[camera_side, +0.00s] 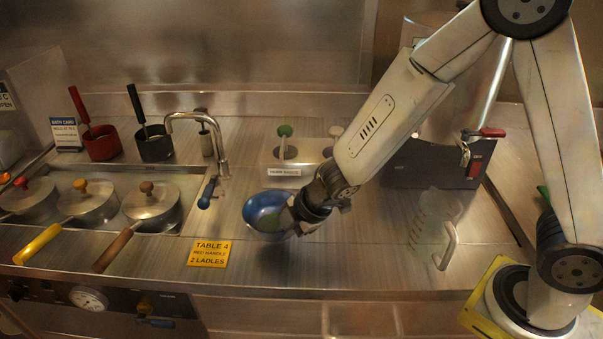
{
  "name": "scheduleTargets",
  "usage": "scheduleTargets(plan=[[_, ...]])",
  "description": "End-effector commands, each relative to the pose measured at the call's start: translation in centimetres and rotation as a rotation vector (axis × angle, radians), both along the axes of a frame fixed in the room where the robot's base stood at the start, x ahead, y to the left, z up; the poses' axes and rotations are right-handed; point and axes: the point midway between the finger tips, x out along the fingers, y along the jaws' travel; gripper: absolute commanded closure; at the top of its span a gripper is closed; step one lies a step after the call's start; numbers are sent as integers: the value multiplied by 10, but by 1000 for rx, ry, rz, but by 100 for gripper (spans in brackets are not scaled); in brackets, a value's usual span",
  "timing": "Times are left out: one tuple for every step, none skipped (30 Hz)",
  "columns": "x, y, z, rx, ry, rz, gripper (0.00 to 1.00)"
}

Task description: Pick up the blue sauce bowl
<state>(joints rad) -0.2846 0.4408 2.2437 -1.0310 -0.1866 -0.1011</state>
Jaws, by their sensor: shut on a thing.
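The blue sauce bowl (262,211) is in the middle of the side view, above the steel counter, with its open side tilted toward the camera. My gripper (292,213) reaches in from the right and is shut on the bowl's right rim. The fingertips are small and partly hidden by the bowl and the wrist. A dark shadow lies under the bowl, and it seems to be a little above the counter, though the exact gap is hard to tell.
Lidded pots (151,203) sit in a well at left, handles jutting forward. Red (101,147) and black (155,148) pots with ladles stand behind. A faucet (219,150), yellow sign (209,253), clear jug (431,222) and dark box (425,165) surround the bowl.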

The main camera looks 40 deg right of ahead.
Motion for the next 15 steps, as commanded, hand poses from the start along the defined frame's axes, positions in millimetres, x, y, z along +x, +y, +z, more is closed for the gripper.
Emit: scheduleTargets(plan=[[-4, 4, 0, 0, 0, 2, 100], [-6, 6, 0, 0, 0, 3, 100], [-8, 8, 1, -1, 0, 3, 100], [-10, 10, 1, 0, 1, 1, 100], [-12, 12, 1, 0, -1, 3, 100], [-14, 15, 1, 1, -1, 3, 100], [-16, 16, 1, 1, -1, 3, 100], [-18, 18, 1, 0, -1, 3, 100], [-20, 21, 1, 0, -1, 3, 100], [-22, 22, 1, 1, -1, 3, 100], [-23, 24, 1, 1, -1, 3, 100], [-26, 26, 1, 1, -1, 3, 100], [-27, 28, 1, 0, -1, 2, 100], [-29, 29, 0, 0, 0, 3, 100], [-32, 32, 0, 0, 0, 2, 100]])
